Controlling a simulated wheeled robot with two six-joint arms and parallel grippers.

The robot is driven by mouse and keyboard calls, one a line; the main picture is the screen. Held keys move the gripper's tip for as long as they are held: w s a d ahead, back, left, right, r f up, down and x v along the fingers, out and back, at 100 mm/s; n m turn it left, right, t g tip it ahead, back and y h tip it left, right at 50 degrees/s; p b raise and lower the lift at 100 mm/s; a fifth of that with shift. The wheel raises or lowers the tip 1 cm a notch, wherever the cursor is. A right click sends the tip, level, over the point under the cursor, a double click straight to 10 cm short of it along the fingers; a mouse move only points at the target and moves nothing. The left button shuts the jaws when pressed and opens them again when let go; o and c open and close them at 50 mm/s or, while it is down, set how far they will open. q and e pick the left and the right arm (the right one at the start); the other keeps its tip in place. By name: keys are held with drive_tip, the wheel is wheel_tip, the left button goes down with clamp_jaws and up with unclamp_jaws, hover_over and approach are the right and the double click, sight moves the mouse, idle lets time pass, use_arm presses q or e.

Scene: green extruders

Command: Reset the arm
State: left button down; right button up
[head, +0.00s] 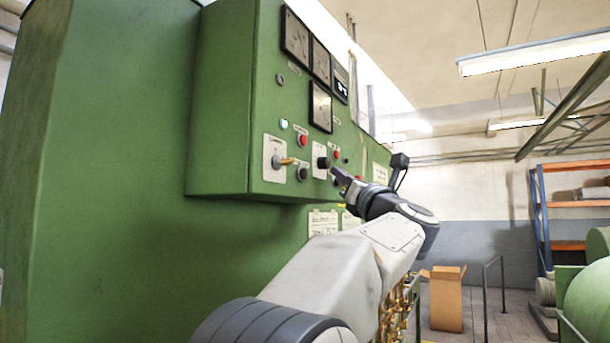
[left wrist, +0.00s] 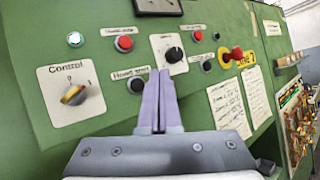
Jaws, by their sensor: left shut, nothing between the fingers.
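My left gripper (head: 341,175) is raised in front of the green control panel (head: 225,100), near the black knob (head: 322,162). In the left wrist view my left gripper (left wrist: 158,75) shows with both fingers together and nothing between them. Its tips lie just below the black knob (left wrist: 174,54) and beside the black button (left wrist: 136,86) in that picture. I cannot tell whether the tips touch the panel. The yellow control switch (left wrist: 74,94) sits on a white plate at the left, tilted. My right gripper is not in view.
A lit lamp (left wrist: 74,39), red buttons (left wrist: 124,43) and a red knob on yellow (left wrist: 236,53) are close around the gripper. Paper labels (left wrist: 228,103) hang at the right. A cardboard box (head: 447,298) and an orange-blue rack (head: 541,215) stand farther off.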

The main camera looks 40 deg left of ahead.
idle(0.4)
use_arm(q)
drive_tip(key=w+d+f+m+t+h+b, duration=0.1)
drive_tip(key=w+d+f+m+t+h, duration=0.4)
drive_tip(key=d+m+h, duration=0.3)
drive_tip(key=w+d+f+m+t+h+b, duration=0.1)
drive_tip(key=w+d+f+m+t+h, duration=0.45)
drive_tip(key=d+m, duration=0.35)
drive_tip(key=s+d+f+m+g+h, duration=0.1)
drive_tip(key=d+f+m+g+h, duration=0.1)
drive_tip(key=d+f+m+h, duration=0.55)
drive_tip(key=s+d+f+m+g+h, duration=0.2)
drive_tip(key=d+f+m+h, duration=0.2)
drive_tip(key=d+f+m, duration=0.55)
drive_tip(key=s+d+f+m+g+h+b, duration=0.1)
drive_tip(key=s+d+f+m+g, duration=0.35)
drive_tip(key=s+f, duration=0.4)
drive_tip(key=s+d+f+m+g+h+b, duration=0.1)
drive_tip(key=s+d+f+m+g, duration=0.35)
drive_tip(key=f, duration=0.65)
drive_tip(key=s+a+f+m+g+y, duration=0.2)
drive_tip(key=s+f+m, duration=0.3)
drive_tip(key=s, duration=0.6)
drive_tip(key=s+a+f+m+g+y+b, duration=0.1)
drive_tip(key=s+a+f+m+g, duration=0.4)
drive_tip(key=s+f, duration=0.5)
drive_tip(key=shift+s+m+y, duration=0.4)
drive_tip(key=shift+s+y, duration=0.15)
drive_tip(key=shift+y, duration=0.15)
